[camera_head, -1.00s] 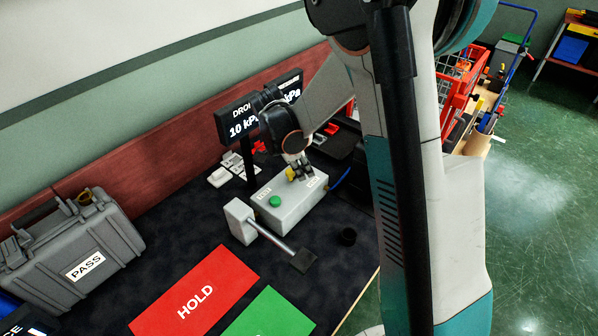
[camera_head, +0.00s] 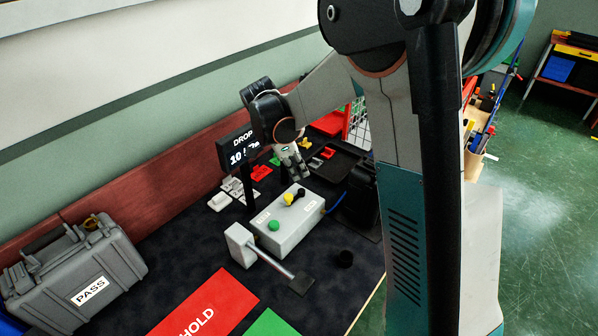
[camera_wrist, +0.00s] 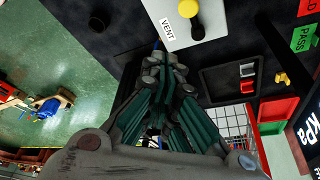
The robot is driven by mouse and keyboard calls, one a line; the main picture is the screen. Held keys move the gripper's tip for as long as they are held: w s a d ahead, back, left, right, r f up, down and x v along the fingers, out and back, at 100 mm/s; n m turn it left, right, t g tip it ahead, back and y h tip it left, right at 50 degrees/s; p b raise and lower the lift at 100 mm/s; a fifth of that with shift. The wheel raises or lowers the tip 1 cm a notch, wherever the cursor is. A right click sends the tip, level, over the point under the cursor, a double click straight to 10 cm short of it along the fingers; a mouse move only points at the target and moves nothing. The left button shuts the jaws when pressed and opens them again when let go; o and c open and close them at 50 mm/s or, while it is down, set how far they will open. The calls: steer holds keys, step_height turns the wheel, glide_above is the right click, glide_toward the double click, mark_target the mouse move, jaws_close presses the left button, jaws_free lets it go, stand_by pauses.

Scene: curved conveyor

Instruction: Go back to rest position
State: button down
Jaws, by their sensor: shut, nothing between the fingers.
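My gripper (camera_head: 294,166) is shut and empty, and it hangs in the air above and behind the grey control box (camera_head: 305,221). The box has a green button (camera_head: 273,225), a yellow knob (camera_head: 288,199) and a black knob. In the wrist view my gripper (camera_wrist: 163,65) points toward the end of the box (camera_wrist: 210,12) marked VENT, apart from it. The yellow knob (camera_wrist: 188,8) also shows there, next to a black one (camera_wrist: 197,30).
A pressure display (camera_head: 238,150) on a post stands left of my gripper. A grey PASS case (camera_head: 75,275) sits at the left. A red HOLD mat (camera_head: 215,300) and a green mat (camera_head: 270,325) lie in front. A red crate and a tool holder are behind.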

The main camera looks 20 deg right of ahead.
steer(key=s+a+r+n+t+y, duration=0.2)
steer(key=s+r+n+t, duration=0.1)
steer(key=s+r+n, duration=0.65)
steer(key=s+a+r+n+t+y, duration=0.1)
steer(key=s+a+n+t, duration=0.1)
steer(key=s+n, duration=0.3)
steer(key=s+a+r+n+t+y, duration=0.1)
steer(key=s+n+t, duration=0.1)
steer(key=s+n, duration=0.3)
steer(key=shift+s+a+r+t, duration=0.15)
steer(key=shift+s+a+t, duration=0.2)
steer(key=shift+s, duration=1.25)
steer(key=shift+n, duration=0.25)
